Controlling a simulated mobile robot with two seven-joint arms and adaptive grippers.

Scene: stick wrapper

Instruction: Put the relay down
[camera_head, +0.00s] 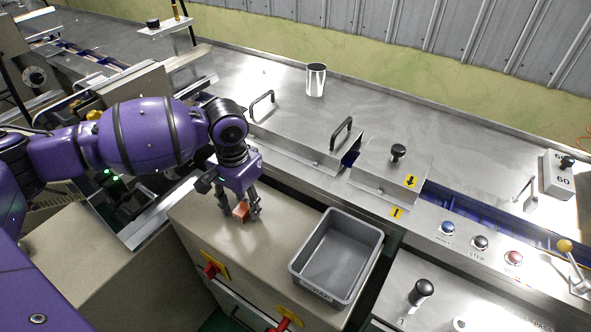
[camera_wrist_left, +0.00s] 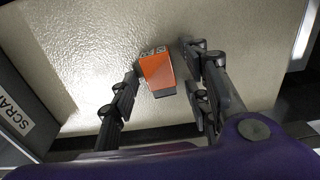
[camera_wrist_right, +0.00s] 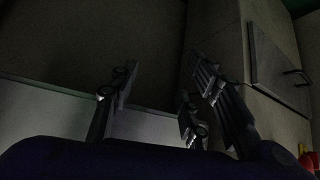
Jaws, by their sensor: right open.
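The relay (camera_head: 241,211) is a small orange block with a dark end, on the beige cabinet top (camera_head: 200,215). It also shows in the left wrist view (camera_wrist_left: 158,72), its contact end pointing away. My left gripper (camera_head: 239,209) is low over the cabinet top with its fingers on either side of the relay. In the left wrist view, the fingers (camera_wrist_left: 160,70) are spread, with a narrow gap left of the relay and a wider one on its right. My right gripper (camera_wrist_right: 158,85) is open and empty, in a dark area; it is out of the head view.
A grey bin (camera_head: 372,255) stands right of the relay on the same cabinet top. Red knobs (camera_head: 211,270) sit on the cabinet's front. A steel machine deck with handles, a metal cup (camera_head: 316,79) and push buttons (camera_head: 480,242) lies behind and right.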

